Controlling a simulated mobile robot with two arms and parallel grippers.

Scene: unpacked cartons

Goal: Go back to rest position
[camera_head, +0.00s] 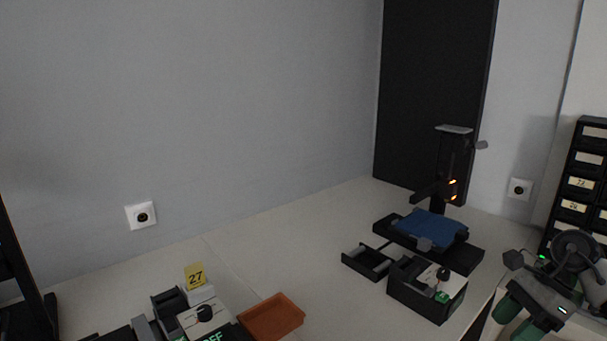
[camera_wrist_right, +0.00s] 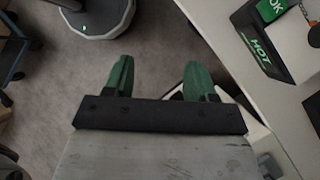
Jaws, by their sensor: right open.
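My right gripper (camera_head: 519,319) is at the lower right in the head view, beside the right edge of the worktop. In the right wrist view my right gripper (camera_wrist_right: 160,79) shows two green fingers spread apart with nothing between them. The grey floor lies beneath them, and a white worktop edge is to their right. My left gripper is in neither view.
On the worktop (camera_head: 330,240) stand a black press (camera_head: 452,170) with a blue piece (camera_head: 430,228), a black box (camera_head: 424,303), an orange tray (camera_head: 272,318) and a yellow "27" sign (camera_head: 195,275). A drawer cabinet (camera_head: 575,183) is at the right.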

